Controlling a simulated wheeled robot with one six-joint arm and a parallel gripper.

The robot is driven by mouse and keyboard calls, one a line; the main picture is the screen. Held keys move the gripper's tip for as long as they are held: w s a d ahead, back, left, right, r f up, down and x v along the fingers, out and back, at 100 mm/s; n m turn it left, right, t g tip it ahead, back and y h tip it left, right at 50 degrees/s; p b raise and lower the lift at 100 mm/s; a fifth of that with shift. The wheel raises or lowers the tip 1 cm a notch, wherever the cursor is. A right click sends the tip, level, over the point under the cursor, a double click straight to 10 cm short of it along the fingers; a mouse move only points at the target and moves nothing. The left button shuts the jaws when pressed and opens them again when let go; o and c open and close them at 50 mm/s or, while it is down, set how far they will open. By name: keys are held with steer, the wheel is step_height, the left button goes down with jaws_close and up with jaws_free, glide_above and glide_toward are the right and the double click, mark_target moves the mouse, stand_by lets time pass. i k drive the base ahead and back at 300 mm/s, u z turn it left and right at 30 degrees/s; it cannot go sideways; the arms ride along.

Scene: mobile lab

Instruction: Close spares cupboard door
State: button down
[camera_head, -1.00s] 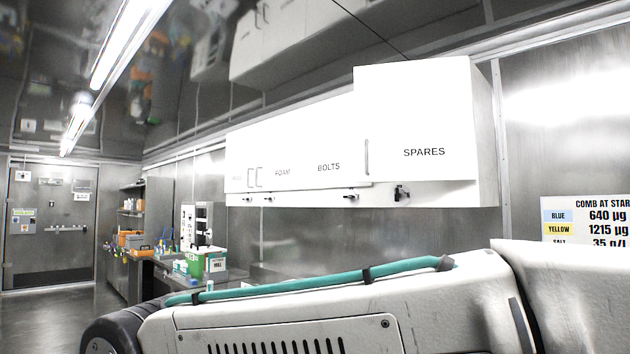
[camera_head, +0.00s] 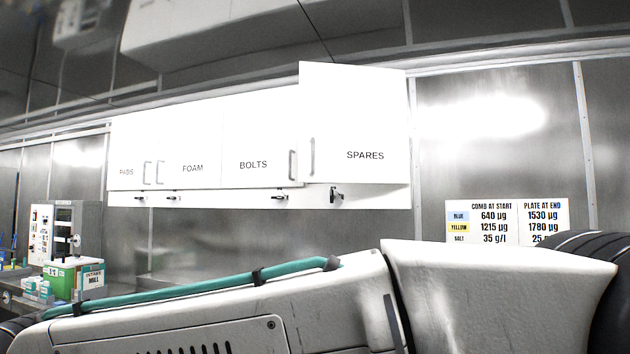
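The spares cupboard door (camera_head: 355,120) is white with the word SPARES, at the right end of a row of wall cupboards. It stands ajar, its left edge out from the cupboard front and overlapping the edge of the bolts door. My arm crosses the bottom of the view, below the cupboards. My gripper is not in view.
The bolts door (camera_head: 255,135) and foam door (camera_head: 190,140) look shut. A printed sign (camera_head: 507,222) hangs on the metal wall at right. A bench with a green-and-white intake mill box (camera_head: 78,279) stands at left.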

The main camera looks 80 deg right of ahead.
mark_target(353, 119)
steer(key=z, duration=0.85)
steer(key=i, duration=0.9)
steer(key=z, duration=0.9)
